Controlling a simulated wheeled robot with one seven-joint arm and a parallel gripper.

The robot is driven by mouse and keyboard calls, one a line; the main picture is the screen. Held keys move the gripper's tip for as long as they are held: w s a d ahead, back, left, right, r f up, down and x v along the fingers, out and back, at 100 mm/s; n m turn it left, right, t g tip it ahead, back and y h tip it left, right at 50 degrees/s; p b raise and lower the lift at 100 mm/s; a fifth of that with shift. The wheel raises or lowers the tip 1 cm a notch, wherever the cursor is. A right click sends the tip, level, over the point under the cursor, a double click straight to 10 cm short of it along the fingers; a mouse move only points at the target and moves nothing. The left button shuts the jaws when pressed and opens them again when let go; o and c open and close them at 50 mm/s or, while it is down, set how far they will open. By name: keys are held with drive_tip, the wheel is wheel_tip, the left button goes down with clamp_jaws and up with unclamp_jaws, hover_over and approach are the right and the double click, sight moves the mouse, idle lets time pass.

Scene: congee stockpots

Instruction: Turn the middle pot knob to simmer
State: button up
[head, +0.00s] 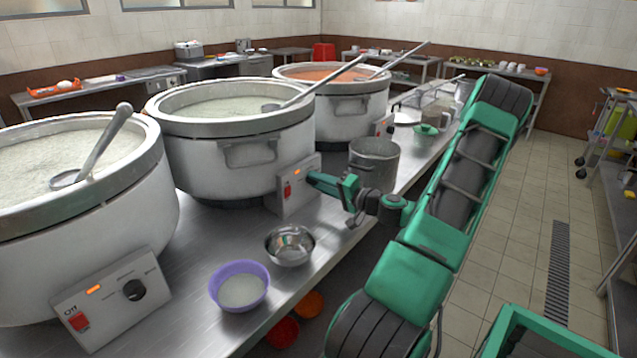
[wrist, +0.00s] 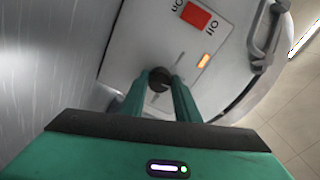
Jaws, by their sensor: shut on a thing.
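The middle pot (head: 235,135) is a large white stockpot of pale congee with a ladle in it. Its control box (head: 292,190) has a red switch and a lit orange lamp. In the wrist view the box face (wrist: 130,50) shows the red switch (wrist: 195,15), the orange lamp (wrist: 203,60) and the dark round knob (wrist: 160,78). My green gripper (wrist: 161,85) is shut on the knob, one finger on each side. In the head view my gripper (head: 318,180) reaches the box and hides the knob. The knob's setting is hard to read.
A left pot (head: 110,215) with its own control box (head: 112,300) and a right pot (head: 350,110) flank the middle one. A steel bowl (head: 290,244), a purple bowl (head: 239,286) and a grey steel pot (head: 373,160) stand near the counter's front edge, close to my arm.

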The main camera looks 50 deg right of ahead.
drive_tip(key=shift+s+d+f+m, duration=0.1)
drive_tip(key=shift+f+m, duration=0.1)
drive_tip(key=shift+m, duration=0.7)
drive_tip(key=o, duration=1)
drive_tip(key=shift+o, duration=0.2)
drive_tip(key=shift+r, duration=0.1)
drive_tip(key=s, duration=1)
drive_tip(key=shift+s+d+r, duration=0.2)
drive_tip(key=shift+s+d, duration=0.05)
drive_tip(key=shift+s, duration=0.05)
